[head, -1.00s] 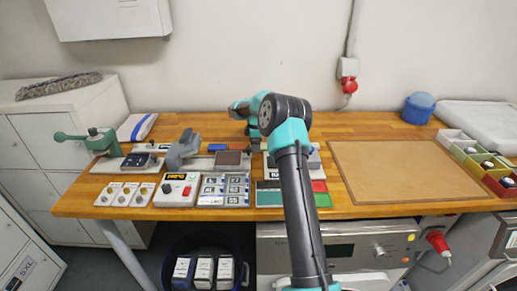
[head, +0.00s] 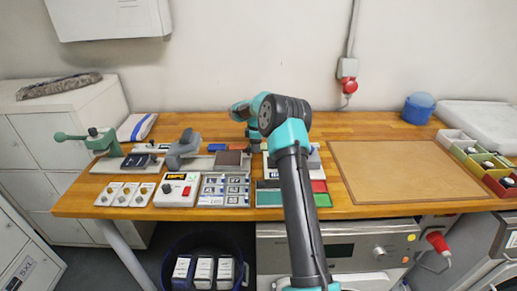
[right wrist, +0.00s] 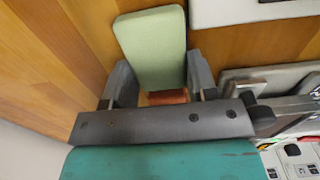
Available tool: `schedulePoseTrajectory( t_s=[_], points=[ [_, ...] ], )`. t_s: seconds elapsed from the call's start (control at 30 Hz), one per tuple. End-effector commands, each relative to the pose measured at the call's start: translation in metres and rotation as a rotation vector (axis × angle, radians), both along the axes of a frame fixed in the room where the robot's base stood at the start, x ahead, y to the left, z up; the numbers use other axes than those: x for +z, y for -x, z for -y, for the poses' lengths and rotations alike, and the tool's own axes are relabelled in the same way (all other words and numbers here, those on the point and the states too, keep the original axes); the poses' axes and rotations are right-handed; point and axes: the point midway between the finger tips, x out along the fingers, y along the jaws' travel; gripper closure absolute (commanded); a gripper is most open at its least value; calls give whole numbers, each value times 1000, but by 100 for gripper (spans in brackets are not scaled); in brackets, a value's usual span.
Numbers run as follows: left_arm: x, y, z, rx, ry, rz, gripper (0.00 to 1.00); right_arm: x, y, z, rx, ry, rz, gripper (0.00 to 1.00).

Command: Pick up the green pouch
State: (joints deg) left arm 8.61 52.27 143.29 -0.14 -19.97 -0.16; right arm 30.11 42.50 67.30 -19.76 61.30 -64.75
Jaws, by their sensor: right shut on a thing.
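A pale green pouch (right wrist: 150,46) shows in the right wrist view, between the two grey fingers of my right gripper (right wrist: 158,72). The gripper is shut on it, and the pouch reaches out past the fingertips. A reddish-brown piece (right wrist: 167,97) shows between the fingers, close to the palm. In the head view my right gripper (head: 252,138) is at the back of the bench, partly hidden by my own arm. The pouch cannot be made out in the head view. My left gripper is in neither view.
The wooden bench (head: 350,123) carries a green press (head: 100,141), a grey clamp device (head: 183,150), a box with a red button (head: 177,190) and a green-and-red tray (head: 269,198). A brown board (head: 400,170) lies at right, beside coloured bins (head: 470,155). A blue tub (head: 418,108) stands behind.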

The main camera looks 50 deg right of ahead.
Motion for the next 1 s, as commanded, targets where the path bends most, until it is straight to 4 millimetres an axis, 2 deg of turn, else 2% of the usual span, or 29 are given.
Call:
schedulePoseTrajectory(
  t_s=[0.03, 0.13, 0.37, 0.53, 0.67, 1.0],
  points=[
    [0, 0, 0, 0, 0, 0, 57, 0, 0, 0, 0, 0, 0, 61],
    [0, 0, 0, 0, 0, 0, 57, 0, 0, 0, 0, 0, 0, 71],
    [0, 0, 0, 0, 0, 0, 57, 0, 0, 0, 0, 0, 0, 71],
    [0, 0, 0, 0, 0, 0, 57, 10, 0, 0, 0, 1, 1, 71],
    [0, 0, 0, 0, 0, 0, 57, 27, 0, 0, 0, 1, 2, 71],
    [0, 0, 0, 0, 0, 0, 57, 86, -1, 0, 0, 2, 3, 71]
  ],
)
